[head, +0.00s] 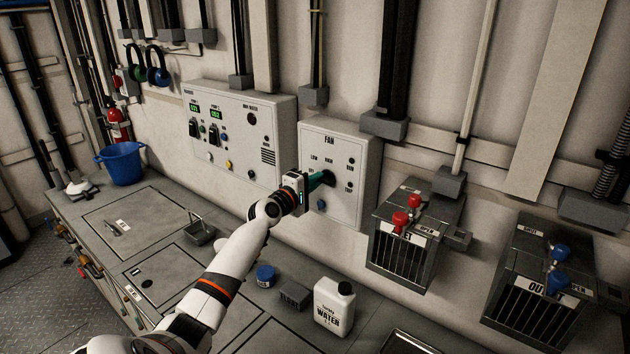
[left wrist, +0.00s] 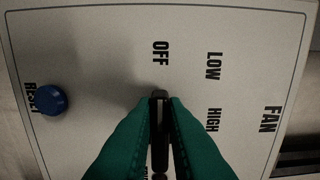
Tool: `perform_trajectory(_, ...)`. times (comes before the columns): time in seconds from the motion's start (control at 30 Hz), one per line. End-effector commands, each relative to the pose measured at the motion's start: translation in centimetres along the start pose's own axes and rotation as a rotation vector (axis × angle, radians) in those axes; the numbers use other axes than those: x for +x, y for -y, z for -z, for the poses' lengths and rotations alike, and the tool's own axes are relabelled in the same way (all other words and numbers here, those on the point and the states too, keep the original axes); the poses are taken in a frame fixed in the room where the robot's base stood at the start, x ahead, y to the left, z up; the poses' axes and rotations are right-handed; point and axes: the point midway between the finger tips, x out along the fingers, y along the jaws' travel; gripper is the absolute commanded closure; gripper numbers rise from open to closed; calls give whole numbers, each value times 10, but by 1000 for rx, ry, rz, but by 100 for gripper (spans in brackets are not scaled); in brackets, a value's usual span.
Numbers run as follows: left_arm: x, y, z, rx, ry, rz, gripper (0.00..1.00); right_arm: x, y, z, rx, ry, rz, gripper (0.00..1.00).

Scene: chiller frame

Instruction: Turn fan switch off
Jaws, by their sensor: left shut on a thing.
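The grey fan box (head: 345,140), marked FAN, is fixed to the wall right of the middle in the head view. Its front panel (left wrist: 110,40) fills the left wrist view, with the labels OFF, LOW and HIGH. My left gripper (head: 322,180) reaches the panel. Its green fingers (left wrist: 160,130) are shut on the black fan switch (left wrist: 159,97), which lies between the tips. The visible end of the switch points up the picture, towards OFF; the fingers hide much of the rest. My right gripper is not in view.
A blue RESET button (left wrist: 52,100) sits on the same panel. A second control box (head: 270,115) is on the wall to the left. A metal box with red valve handles (head: 400,220) is close on the right. A white water bottle (head: 333,305) stands on the counter below.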

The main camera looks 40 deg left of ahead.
Motion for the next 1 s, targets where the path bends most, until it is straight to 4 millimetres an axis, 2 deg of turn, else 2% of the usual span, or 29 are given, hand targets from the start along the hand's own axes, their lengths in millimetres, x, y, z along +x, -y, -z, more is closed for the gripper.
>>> perform_trajectory(0.37,0,-2,0,-9,0,-3,100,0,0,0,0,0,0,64)
perform_trajectory(0.4,0,-2,0,-9,-1,-3,87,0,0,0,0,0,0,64)
perform_trajectory(0.53,0,-2,0,-8,0,-2,66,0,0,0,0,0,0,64)
perform_trajectory(0.83,-1,-1,0,-6,0,-1,66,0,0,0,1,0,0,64)
perform_trajectory(1.0,-15,-2,0,-5,-1,-2,66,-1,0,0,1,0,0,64)
